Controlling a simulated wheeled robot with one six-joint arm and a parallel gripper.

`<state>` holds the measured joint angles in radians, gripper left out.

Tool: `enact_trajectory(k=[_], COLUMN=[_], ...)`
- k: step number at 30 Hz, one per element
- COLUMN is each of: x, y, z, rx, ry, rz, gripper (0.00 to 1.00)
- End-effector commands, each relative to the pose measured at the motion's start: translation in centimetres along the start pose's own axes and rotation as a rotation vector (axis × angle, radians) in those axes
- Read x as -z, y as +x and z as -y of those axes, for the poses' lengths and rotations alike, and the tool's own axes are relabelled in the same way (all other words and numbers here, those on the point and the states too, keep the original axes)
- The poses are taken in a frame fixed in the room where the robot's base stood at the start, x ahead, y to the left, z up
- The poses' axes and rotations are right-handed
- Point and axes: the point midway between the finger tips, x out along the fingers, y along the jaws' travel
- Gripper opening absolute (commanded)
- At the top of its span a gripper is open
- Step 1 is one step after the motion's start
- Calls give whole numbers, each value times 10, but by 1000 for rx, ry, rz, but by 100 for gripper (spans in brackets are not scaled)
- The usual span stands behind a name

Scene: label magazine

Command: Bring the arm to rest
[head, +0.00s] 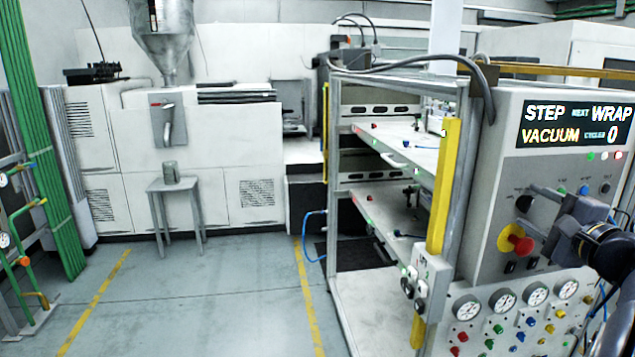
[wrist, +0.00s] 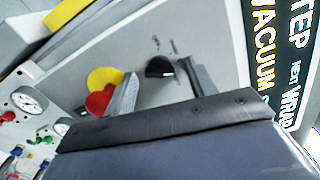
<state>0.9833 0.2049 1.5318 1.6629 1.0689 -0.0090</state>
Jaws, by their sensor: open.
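My gripper (head: 545,205) is at the right of the head view, held up in front of the grey control panel (head: 490,170). In the wrist view my gripper (wrist: 158,88) has its two fingers apart with nothing between them. A black knob (wrist: 160,67) on the panel shows beyond the gap; it also shows in the head view (head: 524,203). The red stop button (head: 517,240) on its yellow disc is close by, and the left finger partly overlaps the yellow disc (wrist: 103,77) in the wrist view. I cannot tell whether a finger touches the panel.
The display (head: 575,124) reads STEP NEXT WRAP, VACUUM, CYCLES 0. Gauges (head: 502,301) and coloured knobs lie below the panel. A yellow post (head: 445,185) and an open shelved frame (head: 345,260) stand left of it. The floor (head: 200,300) at centre left is clear.

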Motion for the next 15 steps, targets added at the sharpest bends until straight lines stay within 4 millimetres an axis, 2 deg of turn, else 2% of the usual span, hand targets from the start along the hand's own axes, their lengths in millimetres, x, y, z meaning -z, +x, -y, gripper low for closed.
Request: enact_trajectory(k=[15], x=[0], y=[0], z=[1], rx=[0], ry=[-425], rz=[0], gripper=[53])
